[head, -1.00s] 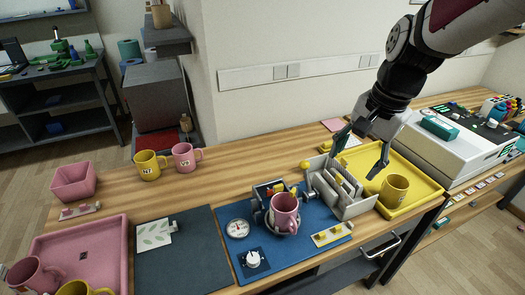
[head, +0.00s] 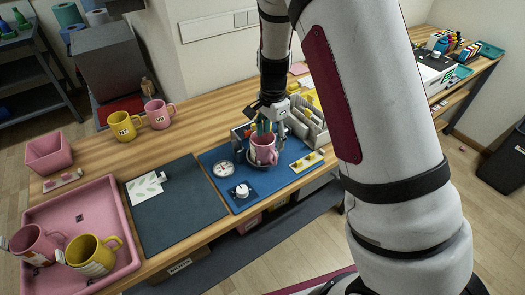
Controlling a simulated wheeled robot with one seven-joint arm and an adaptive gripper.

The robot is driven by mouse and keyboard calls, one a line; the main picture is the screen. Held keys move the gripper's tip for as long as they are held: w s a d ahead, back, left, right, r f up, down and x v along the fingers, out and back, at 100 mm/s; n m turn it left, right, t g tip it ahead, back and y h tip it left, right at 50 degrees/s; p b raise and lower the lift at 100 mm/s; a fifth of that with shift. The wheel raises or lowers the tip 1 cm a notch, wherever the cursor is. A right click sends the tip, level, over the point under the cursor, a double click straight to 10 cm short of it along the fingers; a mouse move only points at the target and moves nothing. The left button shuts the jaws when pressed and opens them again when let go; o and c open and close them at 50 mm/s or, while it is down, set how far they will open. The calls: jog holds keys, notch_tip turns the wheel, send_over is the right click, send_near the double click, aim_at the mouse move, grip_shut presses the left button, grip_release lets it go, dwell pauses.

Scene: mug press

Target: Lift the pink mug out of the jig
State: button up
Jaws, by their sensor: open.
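The pink mug (head: 263,154) sits upright in the jig (head: 241,138) on the blue mat (head: 212,162). My gripper (head: 264,129) points down from above, with its teal fingertips at the mug's rim. It is open. Whether a fingertip is inside the mug or touches its wall is too small to tell. The gripper and the mug hide much of the jig.
A dial gauge (head: 224,169) and a white knob (head: 241,190) lie left of the jig. A grey divided box (head: 309,127) stands close on the right. A pink tray (head: 95,219) holds a pink mug (head: 38,244) and a yellow mug (head: 91,253). Two more mugs stand at the back.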

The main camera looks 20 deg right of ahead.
aim_at(273, 151)
jog(key=f, duration=0.7)
jog(key=shift+s+d+f+p, duration=0.1)
jog(key=shift+s+d+p, duration=0.1)
jog(key=shift+p, duration=0.2)
grip_shut()
jog(key=shift+r+p, duration=0.55)
jog(key=shift+r, duration=0.9)
jog(key=s+d+r+p, duration=0.2)
jog(key=s+p, duration=0.7)
jog(key=s, duration=0.6)
jog(key=shift+s+d, duration=0.35)
jog(key=shift+d, duration=0.25)
